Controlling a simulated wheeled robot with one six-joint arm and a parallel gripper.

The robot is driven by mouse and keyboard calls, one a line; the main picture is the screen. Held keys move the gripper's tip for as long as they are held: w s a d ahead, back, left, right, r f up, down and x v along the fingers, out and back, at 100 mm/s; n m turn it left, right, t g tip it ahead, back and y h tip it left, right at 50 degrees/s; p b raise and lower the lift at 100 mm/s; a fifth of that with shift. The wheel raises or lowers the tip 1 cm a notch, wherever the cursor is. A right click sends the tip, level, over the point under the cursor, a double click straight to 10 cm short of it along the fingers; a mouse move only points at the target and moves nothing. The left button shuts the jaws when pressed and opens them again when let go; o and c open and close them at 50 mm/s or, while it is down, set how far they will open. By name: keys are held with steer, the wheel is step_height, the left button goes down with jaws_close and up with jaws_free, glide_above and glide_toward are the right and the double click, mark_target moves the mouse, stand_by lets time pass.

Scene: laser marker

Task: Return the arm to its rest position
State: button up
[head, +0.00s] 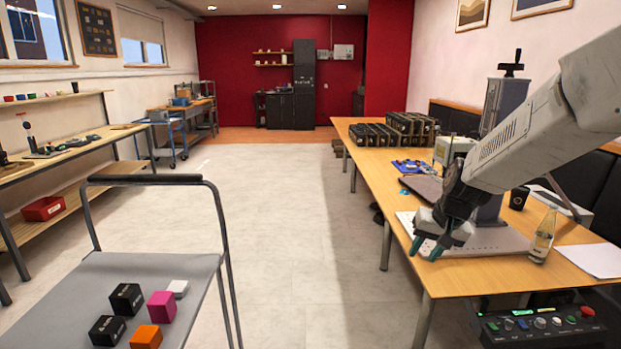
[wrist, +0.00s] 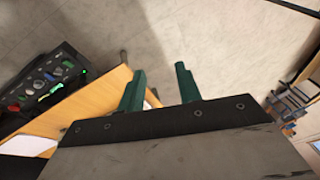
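My gripper (head: 425,248) hangs over the near left corner of the wooden table, on the right side of the head view. Its green fingers also show in the wrist view (wrist: 160,90). They stand apart, with only floor and table edge seen between and beyond them, so the gripper is open and empty. My arm reaches in from the upper right of the head view, bent down at the wrist. The laser marker (head: 503,105), a grey column with a top handle, stands behind the arm and is partly hidden by it.
A glass bottle (head: 542,236), a dark cup (head: 518,198) and paper (head: 592,260) are on the table (head: 462,276) near the arm. A control panel (head: 540,328) sits at the front right. A grey cart (head: 60,300) carries several small blocks at left. The middle floor is clear.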

steer(key=s+r, duration=0.3)
steer(key=s, duration=0.8)
steer(key=s+r+n+g+h, duration=0.1)
steer(key=s+r, duration=0.2)
steer(key=s, duration=0.9)
steer(key=s+r+n+h, duration=0.1)
steer(key=s+r, duration=0.2)
steer(key=s, duration=0.9)
steer(key=shift+s+a+r+g, duration=0.15)
steer(key=shift+r+g, duration=0.05)
steer(key=shift+g, duration=0.2)
steer(key=shift+a, duration=0.1)
